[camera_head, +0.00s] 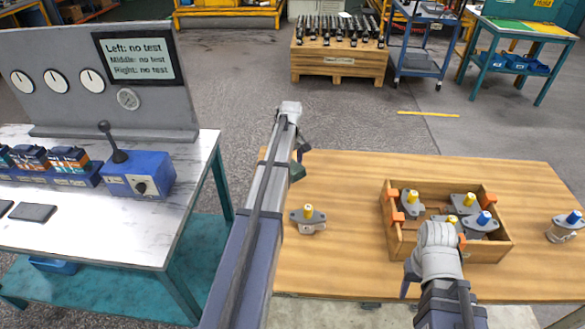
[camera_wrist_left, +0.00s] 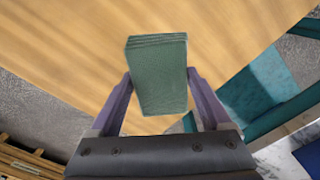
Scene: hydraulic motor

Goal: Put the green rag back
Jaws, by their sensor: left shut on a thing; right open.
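The green rag (camera_wrist_left: 160,80) is a folded, block-like green pad between the two fingers of my left gripper (camera_wrist_left: 159,90) in the left wrist view. My left gripper is shut on it and holds it over the wooden table's left edge. In the head view a small dark green part of the rag (camera_head: 297,172) shows beside my left gripper (camera_head: 301,156), largely hidden by my arm. My right gripper (camera_head: 410,278) is open near the crate's front left corner. Its wrist hides most of it, and only one finger shows clearly.
The wooden table (camera_head: 340,260) bears a crate (camera_head: 400,245) of motors, a loose motor (camera_head: 308,218) and another motor (camera_head: 565,226) at right. At left, a white-topped bench (camera_head: 140,235) carries a blue lever unit (camera_head: 140,176) and dark pads (camera_head: 33,212). A floor gap separates bench and table.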

